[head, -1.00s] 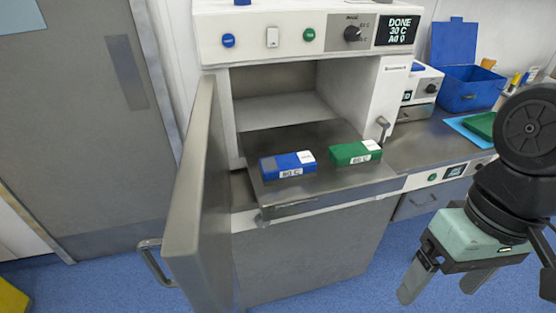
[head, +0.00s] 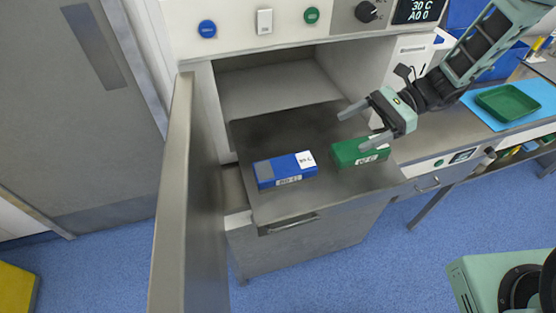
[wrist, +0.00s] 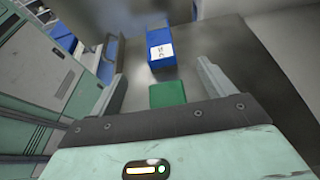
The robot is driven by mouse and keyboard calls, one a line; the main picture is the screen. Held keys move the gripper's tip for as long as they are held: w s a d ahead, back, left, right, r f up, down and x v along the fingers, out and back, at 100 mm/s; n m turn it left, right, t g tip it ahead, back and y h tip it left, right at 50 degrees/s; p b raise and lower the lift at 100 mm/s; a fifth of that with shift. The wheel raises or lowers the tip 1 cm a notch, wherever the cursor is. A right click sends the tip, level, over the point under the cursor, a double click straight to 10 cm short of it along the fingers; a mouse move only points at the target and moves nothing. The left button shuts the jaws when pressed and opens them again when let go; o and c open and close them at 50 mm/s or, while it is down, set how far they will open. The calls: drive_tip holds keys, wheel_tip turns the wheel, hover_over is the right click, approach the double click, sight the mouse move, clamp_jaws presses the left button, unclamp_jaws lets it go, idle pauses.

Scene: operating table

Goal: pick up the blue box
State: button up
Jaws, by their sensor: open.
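The blue box (head: 285,170) with white labels lies on the pulled-out metal tray (head: 285,212) of the white cabinet, left of a green box (head: 345,152). My gripper (head: 352,129) is above the tray's right side, over the green box, with its fingers apart and pointing left toward the blue box. One finger hides part of the green box. In the wrist view the blue box (wrist: 160,52) stands ahead, beyond the fingertips, and the green box (wrist: 167,95) shows nearer, between the fingers. My gripper (wrist: 160,72) is open and holds nothing.
The open metal door (head: 180,200) stands along the tray's left side. The cabinet's cavity (head: 270,85) behind the tray looks empty. At right a green tray (head: 508,102) sits on a blue mat (head: 530,92) on the counter. The tray's front left is clear.

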drive_tip(key=p, duration=0.4)
approach(286, 165)
drive_tip(key=shift+x, duration=1.1)
drive_tip(key=p+x, duration=0.1)
drive_tip(key=x, duration=0.3)
drive_tip(key=shift+s+a+p, duration=0.15)
drive_tip(key=shift+a+p, duration=0.1)
drive_tip(key=shift+p, duration=0.05)
drive_tip(key=shift+s+a+f, duration=0.1)
drive_tip(key=shift+a+f, duration=0.2)
drive_tip(key=shift+a, duration=0.2)
drive_tip(key=c, duration=1.3)
